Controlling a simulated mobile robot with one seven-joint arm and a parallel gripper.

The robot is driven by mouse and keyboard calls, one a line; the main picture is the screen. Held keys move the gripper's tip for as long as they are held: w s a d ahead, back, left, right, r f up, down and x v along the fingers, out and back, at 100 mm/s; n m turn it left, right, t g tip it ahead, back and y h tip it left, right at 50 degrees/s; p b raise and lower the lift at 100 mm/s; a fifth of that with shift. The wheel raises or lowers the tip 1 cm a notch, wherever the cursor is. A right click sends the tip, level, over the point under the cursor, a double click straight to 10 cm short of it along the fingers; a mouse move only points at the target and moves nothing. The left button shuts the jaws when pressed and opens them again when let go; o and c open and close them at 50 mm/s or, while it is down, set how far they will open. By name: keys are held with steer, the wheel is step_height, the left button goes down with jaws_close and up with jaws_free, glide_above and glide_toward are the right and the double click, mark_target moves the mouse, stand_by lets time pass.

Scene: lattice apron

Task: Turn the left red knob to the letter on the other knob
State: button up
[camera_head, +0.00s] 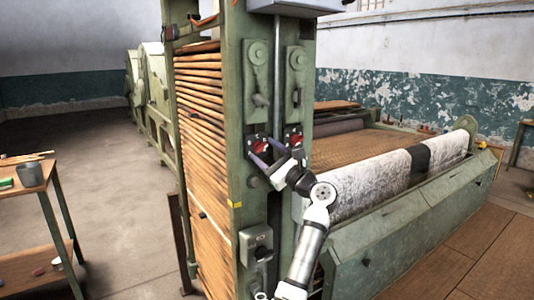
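The left red knob (259,145) is on a dark plate on the front of the green machine column. The other red knob (296,139) is on a similar plate to its right. My gripper (259,148) reaches up from the lower right to the left knob. Its two purplish fingers are spread apart, one at the knob's lower left and one at its upper right. I cannot tell whether they touch it. The letters on both knobs are too small to read. The gripper partly covers the area below the knobs.
A grey switch box (256,241) with a lever is low on the column. A worktable (22,187) with a grey cup (30,175) stands at the left. A long machine bed with white cloth (372,183) extends right. The floor (110,185) between worktable and machine is clear.

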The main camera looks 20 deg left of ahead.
steer(key=c, duration=0.7)
steer(key=shift+c, duration=0.2)
steer(key=shift+n, duration=0.3)
